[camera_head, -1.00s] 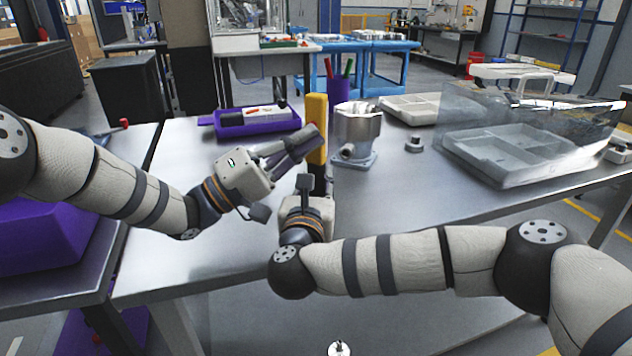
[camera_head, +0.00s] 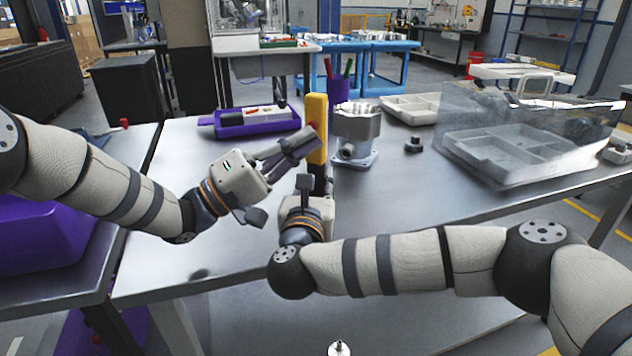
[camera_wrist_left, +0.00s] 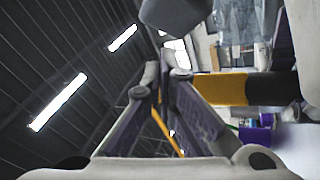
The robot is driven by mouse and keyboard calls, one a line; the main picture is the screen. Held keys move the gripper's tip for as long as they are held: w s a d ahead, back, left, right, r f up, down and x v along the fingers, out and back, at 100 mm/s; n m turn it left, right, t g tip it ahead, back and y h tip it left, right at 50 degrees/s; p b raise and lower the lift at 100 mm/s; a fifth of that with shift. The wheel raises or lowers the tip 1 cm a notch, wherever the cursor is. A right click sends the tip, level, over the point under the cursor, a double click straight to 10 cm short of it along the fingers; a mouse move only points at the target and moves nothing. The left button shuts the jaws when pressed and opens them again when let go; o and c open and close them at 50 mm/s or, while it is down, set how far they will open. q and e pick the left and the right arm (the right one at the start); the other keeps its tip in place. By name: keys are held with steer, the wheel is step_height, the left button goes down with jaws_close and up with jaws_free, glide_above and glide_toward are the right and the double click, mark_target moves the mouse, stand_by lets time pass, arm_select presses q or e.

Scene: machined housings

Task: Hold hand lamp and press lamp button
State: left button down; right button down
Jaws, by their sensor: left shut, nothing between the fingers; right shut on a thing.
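The hand lamp (camera_head: 317,108) stands upright, yellow above with a dark lower part. My right gripper (camera_head: 316,184) is shut on its lower part, and the arm partly hides the grip. A bit of red, the lamp button (camera_head: 313,126), shows on the lamp's left edge. My left gripper (camera_head: 312,138) is shut and empty, its fingertips at the lamp's left side just below the red. I cannot tell whether they touch the lamp or button. In the left wrist view, the lamp (camera_wrist_left: 222,88) lies across the right side, beside my left gripper's fingers (camera_wrist_left: 166,75).
A metal housing (camera_head: 356,135) stands close to the right of the lamp. A purple tray (camera_head: 255,127) lies behind my left gripper, and a purple holder with pens (camera_head: 338,95) stands behind the lamp. A small dark knob (camera_head: 413,146) and a clear-covered grey tray (camera_head: 515,170) are farther right.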

arm_select(q)
steer(key=s+a, duration=0.1)
steer(key=s, duration=0.2)
steer(key=s+a, duration=0.1)
steer(key=s, duration=0.1)
steer(key=shift+s+a, duration=0.2)
steer(key=shift+a, duration=0.1)
arm_select(e)
steer(key=c, duration=1.2)
jaws_free()
steer(key=shift+c, duration=0.2)
